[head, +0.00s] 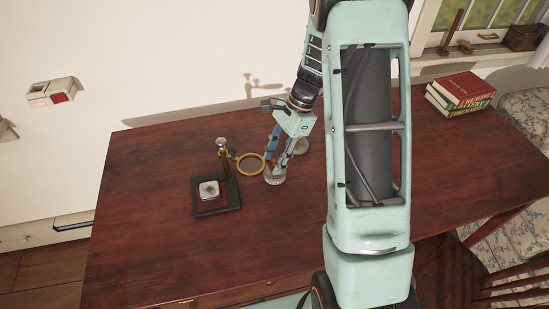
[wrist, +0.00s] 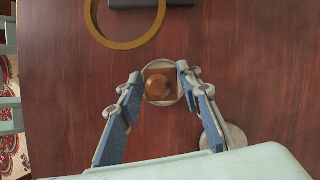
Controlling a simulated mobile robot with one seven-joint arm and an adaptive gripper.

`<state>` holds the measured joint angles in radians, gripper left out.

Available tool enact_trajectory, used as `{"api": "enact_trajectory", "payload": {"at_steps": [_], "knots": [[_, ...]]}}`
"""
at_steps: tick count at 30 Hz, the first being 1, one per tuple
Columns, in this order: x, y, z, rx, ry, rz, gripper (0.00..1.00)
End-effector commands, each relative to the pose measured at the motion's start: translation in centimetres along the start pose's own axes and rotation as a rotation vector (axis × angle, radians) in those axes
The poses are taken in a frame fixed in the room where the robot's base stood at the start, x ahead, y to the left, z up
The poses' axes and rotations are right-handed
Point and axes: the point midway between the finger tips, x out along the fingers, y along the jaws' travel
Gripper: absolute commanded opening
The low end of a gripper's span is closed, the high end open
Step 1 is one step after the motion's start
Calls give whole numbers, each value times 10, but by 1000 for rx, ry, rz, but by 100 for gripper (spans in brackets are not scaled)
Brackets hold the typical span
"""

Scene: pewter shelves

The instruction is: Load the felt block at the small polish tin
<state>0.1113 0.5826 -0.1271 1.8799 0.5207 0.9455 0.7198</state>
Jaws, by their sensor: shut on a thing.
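The felt block (wrist: 148,88) shows as a small square brown piece with a round wooden knob on top, seen from above in the wrist view. My gripper (wrist: 159,76) is shut on it, with a blue-padded finger on either side. The small polish tin (wrist: 160,64) shows as a pale round rim around and below the block; I cannot tell whether the block touches it. In the head view the tin (head: 275,179) stands on the desk below my gripper (head: 278,163), and the block is hard to make out there.
A brass ring (head: 250,164) on a stand with a dark base (head: 230,199) is just left of my gripper. A silvery square piece (head: 208,190) sits on that base. A grey round item (wrist: 236,136) lies near my right finger. Books (head: 460,90) lie far right. The desk's left is clear.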

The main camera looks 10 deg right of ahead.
Motion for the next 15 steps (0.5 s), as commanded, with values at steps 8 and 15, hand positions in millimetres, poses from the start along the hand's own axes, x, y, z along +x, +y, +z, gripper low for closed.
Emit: {"api": "enact_trajectory", "payload": {"at_steps": [8, 15], "knots": [[1, 0, 0, 0, 0, 0, 13], [4, 0, -2, 0, 0, 0, 13]]}}
